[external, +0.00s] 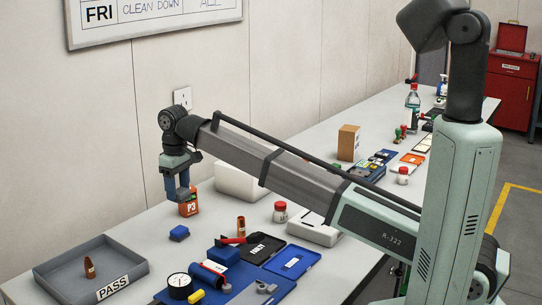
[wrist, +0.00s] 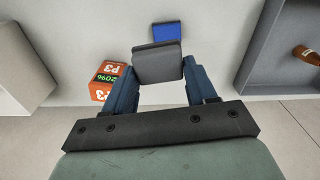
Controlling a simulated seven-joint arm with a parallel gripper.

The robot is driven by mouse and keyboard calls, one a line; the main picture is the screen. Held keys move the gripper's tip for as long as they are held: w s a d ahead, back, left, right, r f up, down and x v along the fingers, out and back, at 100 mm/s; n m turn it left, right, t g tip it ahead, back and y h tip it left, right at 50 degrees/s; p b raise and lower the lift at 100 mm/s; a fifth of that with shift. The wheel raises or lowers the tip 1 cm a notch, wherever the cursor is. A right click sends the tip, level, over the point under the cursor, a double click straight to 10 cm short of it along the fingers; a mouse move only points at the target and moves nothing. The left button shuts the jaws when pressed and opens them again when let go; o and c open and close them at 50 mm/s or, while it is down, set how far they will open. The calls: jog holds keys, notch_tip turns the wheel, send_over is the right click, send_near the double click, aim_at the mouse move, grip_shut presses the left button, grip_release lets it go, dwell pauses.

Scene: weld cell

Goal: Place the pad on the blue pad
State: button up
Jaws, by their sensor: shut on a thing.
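My gripper (external: 178,194) is shut on a dark grey pad (wrist: 157,60), which shows between the two blue fingers in the wrist view (wrist: 160,78). In the external view the held pad is small and hard to make out between the fingers. The blue pad (external: 179,233) lies on the table below my gripper, apart from it. In the wrist view the blue pad (wrist: 168,31) shows just beyond the held pad, partly hidden behind it.
An orange P3 box (external: 188,208) stands close to the gripper, left of the fingers in the wrist view (wrist: 103,83). A grey PASS tray (external: 53,272) holds a brown object (external: 89,267). A white block (external: 240,183) stands behind. Tools and a gauge (external: 179,285) lie in front.

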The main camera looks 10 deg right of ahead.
aim_at(177, 228)
jog(key=shift+s+a+r, duration=0.15)
jog(key=shift+a+r, duration=0.1)
jog(key=shift+a, duration=0.2)
jog(key=shift+s+a+r, duration=0.15)
jog(key=shift+a+r, duration=0.05)
jog(key=shift+a, duration=0.25)
jog(key=shift+w+d+m, duration=0.1)
jog(key=shift+w+m, duration=0.05)
jog(key=shift+m, duration=0.25)
jog(key=shift+f+m, duration=0.1)
jog(key=shift+m, duration=0.3)
jog(key=shift+d+f, duration=0.1)
jog(key=shift+f, duration=4.85)
jog(key=shift+f, duration=0.15)
jog(key=o, duration=1)
jog(key=shift+o, duration=0.2)
notch_tip(177, 228, up, 12)
jog(key=shift+r, duration=0.15)
